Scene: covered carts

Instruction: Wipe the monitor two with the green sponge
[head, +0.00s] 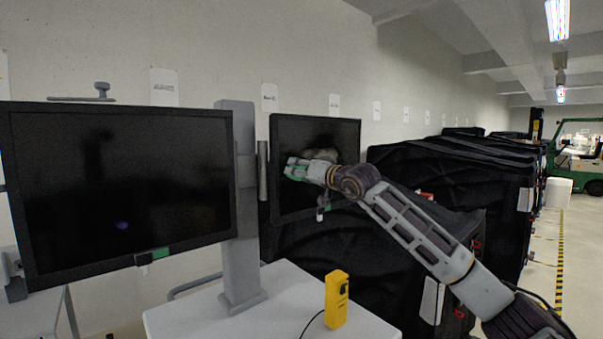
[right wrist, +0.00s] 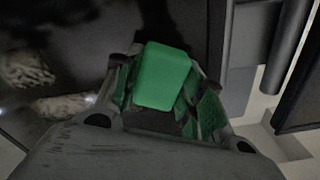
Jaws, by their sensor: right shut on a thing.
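Two dark monitors stand at the left: a large near monitor (head: 110,195) and a smaller right monitor (head: 340,145) beyond the grey post. My right gripper (head: 303,170) is in front of the right monitor's screen. It is shut on the green sponge (right wrist: 162,75), a bright green block held between its fingertips in the right wrist view (right wrist: 160,88). In the head view only a little green shows at the fingertips. The dark screen lies close behind the sponge; I cannot tell whether they touch. My left gripper is not in view.
A grey post (head: 238,220) rises from a white table (head: 270,310), which bears a yellow box-shaped device (head: 336,300) with a cable. Black covered carts (head: 450,180) fill the space to the right. A green forklift (head: 580,150) stands far back, beside open floor.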

